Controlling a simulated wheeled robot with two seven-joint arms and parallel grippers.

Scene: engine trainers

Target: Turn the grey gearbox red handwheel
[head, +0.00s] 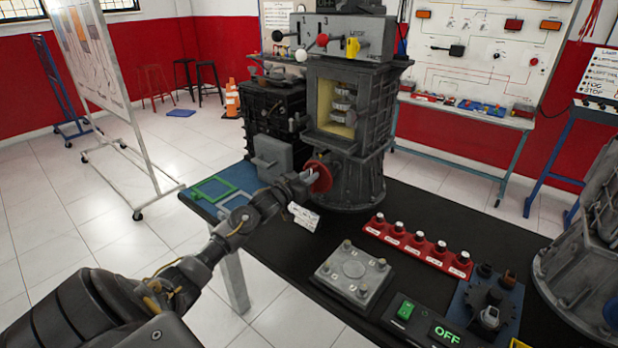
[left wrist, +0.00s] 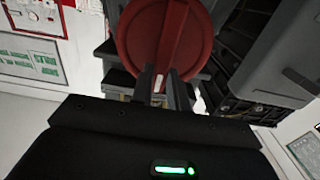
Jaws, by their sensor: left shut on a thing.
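The red handwheel (head: 319,177) is on the lower front left of the dark grey gearbox (head: 352,135), which stands on the black table. In the left wrist view the handwheel (left wrist: 165,40) is a large red disc right in front of my fingers. My left gripper (head: 303,183) is at the handwheel, with its fingers shut on part of it near the lower rim. In the left wrist view the left gripper (left wrist: 161,88) shows two dark fingers with a pale strip between them. The exact contact is partly hidden. My right gripper is not in view.
The black table (head: 420,215) holds a red strip with several knobs (head: 417,245), a grey plate (head: 352,272) and a green switch box (head: 425,325). A green frame (head: 213,189) lies on the table's left end. Another grey housing (head: 585,250) stands at the right.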

